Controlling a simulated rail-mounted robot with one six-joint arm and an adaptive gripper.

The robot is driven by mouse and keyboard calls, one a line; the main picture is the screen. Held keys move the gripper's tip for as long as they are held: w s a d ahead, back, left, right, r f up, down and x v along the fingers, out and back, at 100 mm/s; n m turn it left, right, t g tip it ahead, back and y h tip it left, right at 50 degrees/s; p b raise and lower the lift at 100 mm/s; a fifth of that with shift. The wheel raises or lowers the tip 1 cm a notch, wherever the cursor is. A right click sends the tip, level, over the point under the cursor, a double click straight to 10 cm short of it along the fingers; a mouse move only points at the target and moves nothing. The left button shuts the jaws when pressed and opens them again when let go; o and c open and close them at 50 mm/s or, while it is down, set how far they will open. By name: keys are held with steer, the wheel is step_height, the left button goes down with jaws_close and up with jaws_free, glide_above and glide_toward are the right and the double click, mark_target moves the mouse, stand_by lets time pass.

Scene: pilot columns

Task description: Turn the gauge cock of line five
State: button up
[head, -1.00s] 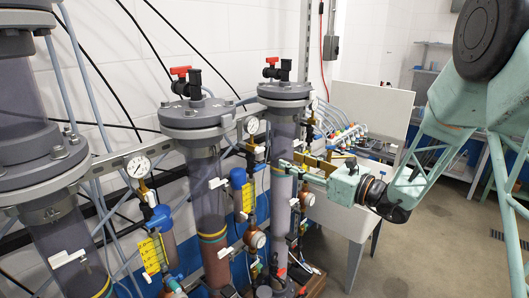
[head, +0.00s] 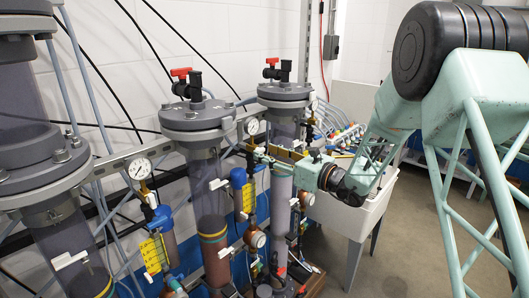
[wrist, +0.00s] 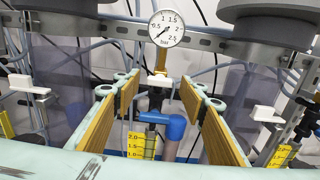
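My gripper (head: 258,151) is open at the second gauge line, between the two rear columns. In the wrist view its two tan-padded fingers (wrist: 160,86) stand apart, left and right of a brass stem (wrist: 160,62). A round bar gauge (wrist: 166,28) sits above that stem; it also shows in the head view (head: 252,126). A white cock handle (wrist: 156,82) sits on the line below the gauge, between the fingertips in the picture. I see no contact with either finger. No line number is readable.
Dark columns (wrist: 270,85) stand on either side of the gripper. A blue elbow fitting (wrist: 174,124) and a yellow scale (wrist: 142,146) lie below the handle. Other white handles show at left (wrist: 28,84) and right (wrist: 264,113). A white sink (head: 355,212) stands at right.

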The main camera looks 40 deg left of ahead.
steer(key=shift+a, duration=0.8)
steer(key=c, duration=0.9)
